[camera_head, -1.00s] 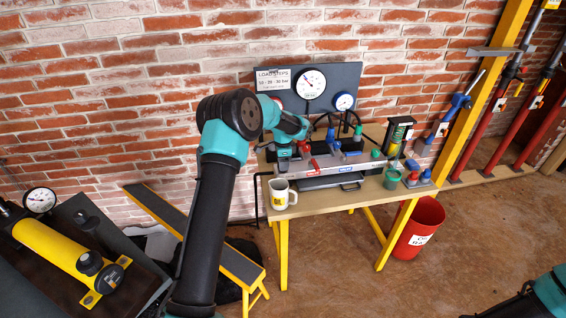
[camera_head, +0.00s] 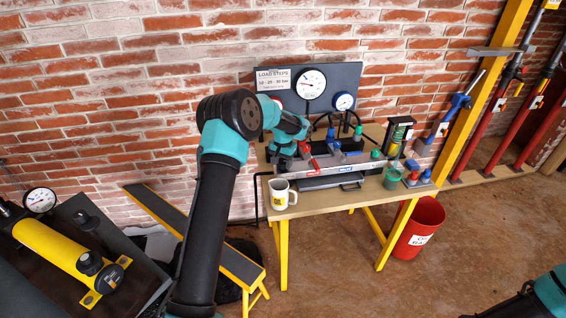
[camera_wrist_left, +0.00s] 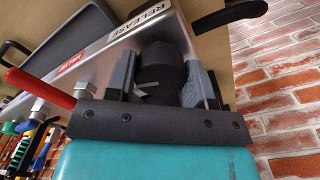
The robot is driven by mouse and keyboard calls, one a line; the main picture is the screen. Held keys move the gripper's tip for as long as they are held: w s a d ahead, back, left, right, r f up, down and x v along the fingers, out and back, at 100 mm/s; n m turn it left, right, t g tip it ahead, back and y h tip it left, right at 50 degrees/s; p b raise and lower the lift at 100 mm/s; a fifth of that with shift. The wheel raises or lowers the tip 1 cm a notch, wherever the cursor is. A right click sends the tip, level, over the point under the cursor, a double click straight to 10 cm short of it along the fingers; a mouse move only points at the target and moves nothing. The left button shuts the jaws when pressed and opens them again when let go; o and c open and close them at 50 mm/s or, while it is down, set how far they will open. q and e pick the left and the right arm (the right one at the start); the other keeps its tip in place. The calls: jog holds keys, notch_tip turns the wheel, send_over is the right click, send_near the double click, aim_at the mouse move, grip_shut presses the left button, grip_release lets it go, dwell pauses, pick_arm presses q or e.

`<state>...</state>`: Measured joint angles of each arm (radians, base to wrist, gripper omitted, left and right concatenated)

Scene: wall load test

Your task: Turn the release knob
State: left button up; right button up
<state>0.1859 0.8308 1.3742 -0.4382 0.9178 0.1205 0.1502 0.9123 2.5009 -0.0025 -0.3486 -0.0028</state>
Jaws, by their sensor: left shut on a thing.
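The black release knob (camera_wrist_left: 160,62) shows in the left wrist view, beside a "RELEASE" label on the grey manifold bar (camera_wrist_left: 100,62). My left gripper (camera_wrist_left: 160,88) is shut on it, with one grey finger on each side. In the head view my left gripper (camera_head: 284,158) is at the left end of the manifold bar (camera_head: 345,167), and the arm and hand hide the knob there. My right gripper is out of view; only part of the right arm shows at the lower right.
A red lever (camera_wrist_left: 38,88) is close to my left gripper. A white mug (camera_head: 282,194) stands at the bench's front left edge. A large gauge (camera_head: 309,84) and a smaller gauge (camera_head: 344,102) are on the back panel. A red bucket (camera_head: 420,228) stands on the floor.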

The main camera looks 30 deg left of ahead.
aim_at(283, 161)
pick_arm(q)
jog(key=shift+n, duration=1.7)
jog(key=o, duration=0.9)
notch_tip(283, 161, up, 18)
jog(key=shift+f, duration=0.25)
jog(key=shift+f, duration=0.1)
